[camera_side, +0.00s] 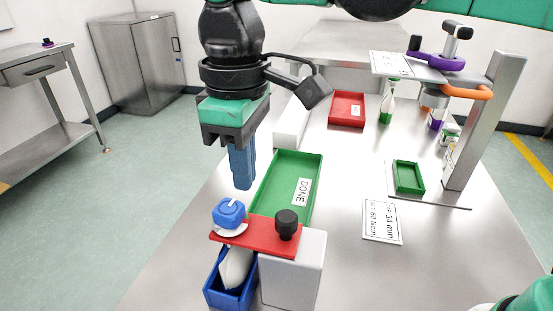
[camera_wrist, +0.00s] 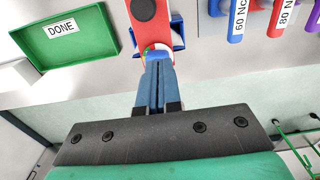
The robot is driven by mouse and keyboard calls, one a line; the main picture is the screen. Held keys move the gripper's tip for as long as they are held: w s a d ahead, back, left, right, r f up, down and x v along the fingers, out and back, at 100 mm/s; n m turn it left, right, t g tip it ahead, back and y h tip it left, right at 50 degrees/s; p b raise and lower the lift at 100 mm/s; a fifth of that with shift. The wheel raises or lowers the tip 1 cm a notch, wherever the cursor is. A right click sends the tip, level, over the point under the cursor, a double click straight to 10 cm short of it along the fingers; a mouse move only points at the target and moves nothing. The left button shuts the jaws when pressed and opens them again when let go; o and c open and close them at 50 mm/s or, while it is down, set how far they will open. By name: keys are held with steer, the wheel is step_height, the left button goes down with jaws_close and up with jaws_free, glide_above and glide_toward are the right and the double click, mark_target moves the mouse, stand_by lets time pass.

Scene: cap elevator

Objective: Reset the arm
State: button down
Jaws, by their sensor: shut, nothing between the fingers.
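My gripper (camera_side: 243,186) has two blue fingers pointing down, pressed together with nothing between them. It hangs above and slightly behind a blue cap (camera_side: 229,211), with a visible gap. The cap sits on a white ring on the red plate (camera_side: 258,236), which also carries a black knob (camera_side: 287,222). In the wrist view, my closed fingertips (camera_wrist: 156,62) point at the red plate (camera_wrist: 148,30). The fingers hide much of the blue and white parts at its end.
A green DONE tray (camera_side: 265,205) lies behind the plate. A blue bin (camera_side: 214,293) holding a white object is below it. A grey block (camera_side: 307,275) supports the plate. A grey post (camera_side: 485,125) with an orange arm stands right. A red tray (camera_side: 347,121) is farther back.

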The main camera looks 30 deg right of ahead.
steer(key=shift+d, duration=0.15)
steer(key=s+d+f+m+t, duration=0.1)
steer(key=d+f+m+t, duration=0.2)
steer(key=d, duration=0.8)
steer(key=d+f+m+t, duration=0.4)
steer(key=d+f+m, duration=0.1)
steer(key=d, duration=0.5)
steer(key=shift+s+d+m, duration=0.35)
steer(key=shift+s+m, duration=0.05)
steer(key=shift+m, duration=0.1)
